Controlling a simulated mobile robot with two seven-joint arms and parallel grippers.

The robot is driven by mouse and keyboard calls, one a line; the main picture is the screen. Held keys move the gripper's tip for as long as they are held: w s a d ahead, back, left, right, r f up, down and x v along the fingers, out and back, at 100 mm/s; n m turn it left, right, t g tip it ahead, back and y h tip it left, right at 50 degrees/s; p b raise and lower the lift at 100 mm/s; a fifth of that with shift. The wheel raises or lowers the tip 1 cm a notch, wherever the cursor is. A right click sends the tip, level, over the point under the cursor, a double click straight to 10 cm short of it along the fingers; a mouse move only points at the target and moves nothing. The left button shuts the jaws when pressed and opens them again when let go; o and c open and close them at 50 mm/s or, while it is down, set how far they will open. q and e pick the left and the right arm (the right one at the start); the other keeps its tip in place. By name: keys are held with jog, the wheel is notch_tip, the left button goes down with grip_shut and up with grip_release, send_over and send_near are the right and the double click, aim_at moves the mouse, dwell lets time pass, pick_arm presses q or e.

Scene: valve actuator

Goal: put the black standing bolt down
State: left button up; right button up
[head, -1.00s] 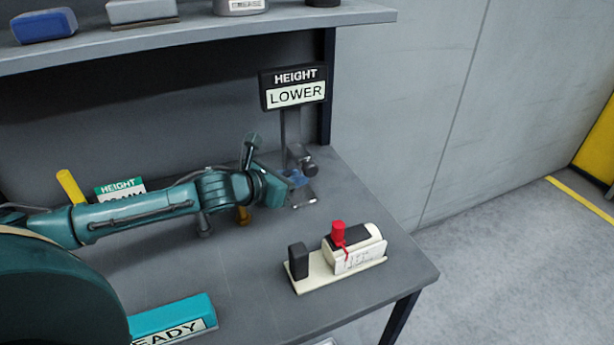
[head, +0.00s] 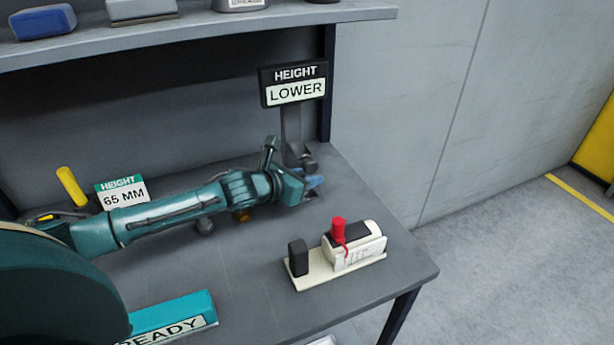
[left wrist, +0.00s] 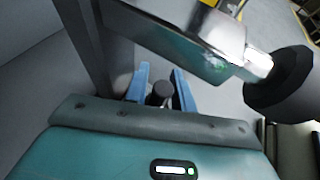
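The black bolt (left wrist: 160,91) stands between the two blue fingers of my left gripper (left wrist: 161,80) in the left wrist view. A narrow gap seems to show between it and the fingers, so the gripper looks open around it. Its lower end is hidden. In the head view my left gripper (head: 314,186) is low over the far right of the bench, by the post of the LOWER sign (head: 295,92); the bolt cannot be made out there. My right gripper is not in view.
A silver metal arm (left wrist: 190,35) with a black knob (left wrist: 285,80) is close above the left fingers. A cream base (head: 318,277) holds a black block and a red-capped unit. A 65 MM sign (head: 122,195) stands behind my arm. The front middle of the bench (head: 250,270) is clear.

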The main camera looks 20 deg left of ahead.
pick_arm(q)
jog(key=shift+r, duration=0.15)
jog(key=v, duration=0.5)
jog(key=b+v, duration=0.1)
jog(key=v, duration=0.4)
jog(key=shift+s+a, duration=0.2)
jog(key=shift+s+a+r, duration=0.15)
jog(key=shift+s+r, duration=0.05)
jog(key=shift+s, duration=0.45)
jog(key=shift+r, duration=0.1)
